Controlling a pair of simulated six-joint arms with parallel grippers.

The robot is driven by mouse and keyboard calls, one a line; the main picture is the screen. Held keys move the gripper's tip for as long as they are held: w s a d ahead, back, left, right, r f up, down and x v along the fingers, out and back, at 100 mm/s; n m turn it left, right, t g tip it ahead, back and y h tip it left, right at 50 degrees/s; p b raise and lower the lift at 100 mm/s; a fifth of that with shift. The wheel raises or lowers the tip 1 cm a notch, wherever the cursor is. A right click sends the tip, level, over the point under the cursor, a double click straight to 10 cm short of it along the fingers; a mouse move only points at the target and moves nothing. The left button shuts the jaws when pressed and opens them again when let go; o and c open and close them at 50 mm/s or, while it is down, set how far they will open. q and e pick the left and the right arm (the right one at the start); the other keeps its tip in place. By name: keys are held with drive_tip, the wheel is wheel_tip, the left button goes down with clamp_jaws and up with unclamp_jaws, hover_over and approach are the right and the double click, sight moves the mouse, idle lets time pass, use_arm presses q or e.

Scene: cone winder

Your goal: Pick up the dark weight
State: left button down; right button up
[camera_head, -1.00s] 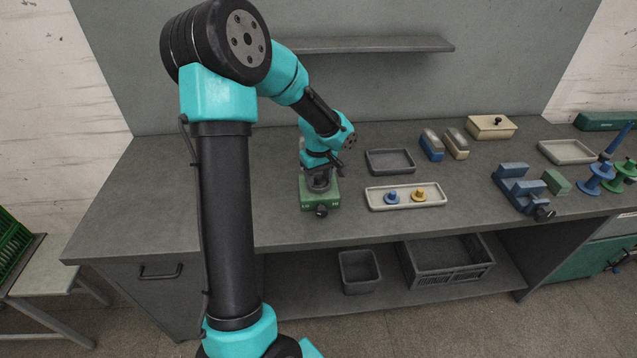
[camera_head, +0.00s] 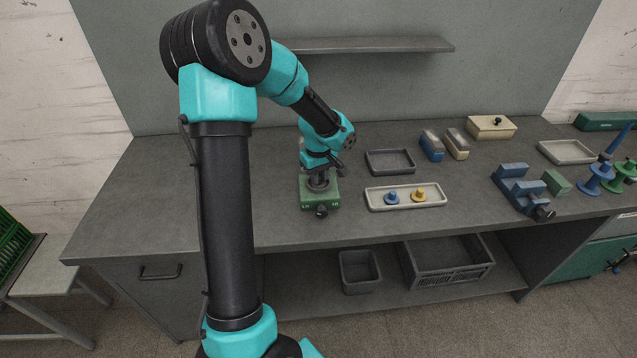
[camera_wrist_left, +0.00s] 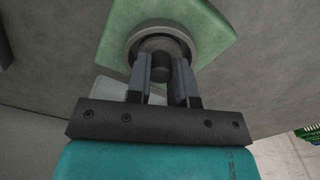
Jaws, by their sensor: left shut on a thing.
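The dark weight (camera_wrist_left: 160,45) sits over the round pan of a green scale, seen in the left wrist view. My left gripper (camera_wrist_left: 162,72) is shut on the weight's dark knob, one finger on each side. The green scale (camera_head: 320,194) stands near the front of the bench in the head view. There my left gripper (camera_head: 319,180) points straight down onto it, and the weight is hard to make out behind the fingers. I cannot tell whether the weight touches the pan. My right gripper is out of view.
Right of the scale is a pale tray (camera_head: 434,200) with a blue knobbed piece (camera_head: 391,198) and a yellow one (camera_head: 418,195). A dark empty tray (camera_head: 390,161) lies behind it. A blue fixture (camera_head: 520,188) stands further right. The bench left of the scale is clear.

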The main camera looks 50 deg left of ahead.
use_arm(q)
drive_tip(key=shift+r, duration=0.1)
drive_tip(key=shift+r, duration=1.35)
drive_tip(key=s+d+r, duration=0.2)
drive_tip(key=s+d, duration=0.8)
drive_tip(key=d, duration=0.2)
drive_tip(key=shift+s, duration=0.3)
